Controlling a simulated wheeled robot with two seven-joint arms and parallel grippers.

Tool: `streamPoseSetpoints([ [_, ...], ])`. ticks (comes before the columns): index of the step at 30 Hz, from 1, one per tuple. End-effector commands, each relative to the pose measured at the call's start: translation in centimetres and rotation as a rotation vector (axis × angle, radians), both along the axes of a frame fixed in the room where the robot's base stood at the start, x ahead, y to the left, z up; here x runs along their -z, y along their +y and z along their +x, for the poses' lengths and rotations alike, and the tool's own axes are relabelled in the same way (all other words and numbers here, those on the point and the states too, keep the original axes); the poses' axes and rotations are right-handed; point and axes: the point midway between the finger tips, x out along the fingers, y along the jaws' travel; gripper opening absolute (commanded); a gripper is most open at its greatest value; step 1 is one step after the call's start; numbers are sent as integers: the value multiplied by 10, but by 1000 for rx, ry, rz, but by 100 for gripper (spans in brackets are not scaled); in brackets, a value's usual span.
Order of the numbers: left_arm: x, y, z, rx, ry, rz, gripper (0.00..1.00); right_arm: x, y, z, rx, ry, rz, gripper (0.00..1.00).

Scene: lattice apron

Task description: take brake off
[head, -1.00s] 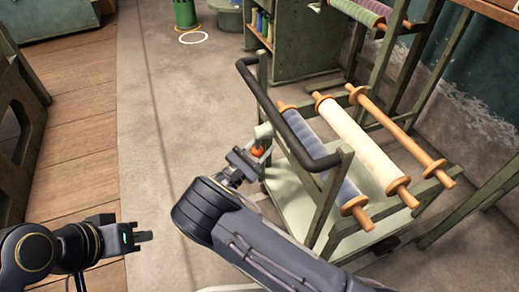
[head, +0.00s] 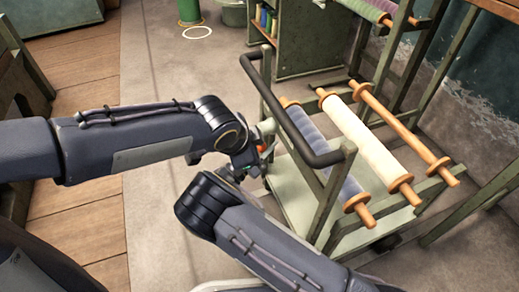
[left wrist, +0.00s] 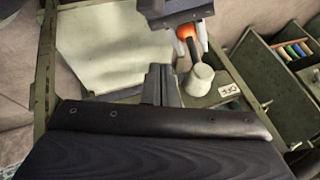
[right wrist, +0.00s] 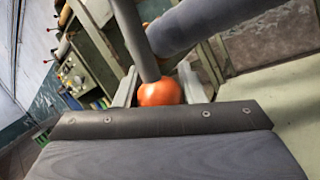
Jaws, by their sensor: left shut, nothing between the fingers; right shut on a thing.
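The brake lever's orange knob (head: 264,148) is by the near side of the cart, below its black handle. My right gripper (right wrist: 158,92) is shut on the knob (right wrist: 160,91), with one finger on each side. In the left wrist view the knob (left wrist: 187,32) shows at the top, above a pale cylindrical hub (left wrist: 199,80) and an OFF label (left wrist: 228,90). My left gripper (left wrist: 161,84) is shut and empty, just left of the hub in that view; I cannot tell whether they touch. In the head view both grippers crowd together and partly hide each other.
The cart has a black handle (head: 266,97), a pale lower deck (head: 304,190) and rollers on top, including a cream roll (head: 362,140). A green cabinet (head: 305,42) stands behind. Open floor (head: 185,75) lies left of the cart.

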Motion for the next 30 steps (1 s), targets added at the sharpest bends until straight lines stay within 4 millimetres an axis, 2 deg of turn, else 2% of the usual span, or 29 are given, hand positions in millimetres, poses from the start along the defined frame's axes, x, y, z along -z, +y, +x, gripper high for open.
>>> streamPoseSetpoints([
  [5, 23, -8, 10, 3, 5, 6, 0, 2, 2, 0, -4, 2, 3, 0],
  [16, 87, -29, 45, -1, 4, 4, 0, 2, 2, 0, -5, 3, 3, 0],
  [22, 94, -24, 72, -4, 3, 0, 0, 2, 2, 0, -5, 3, 3, 0],
  [30, 96, -24, 80, -2, 2, 0, 0, 2, 2, 0, -5, 3, 3, 0],
])
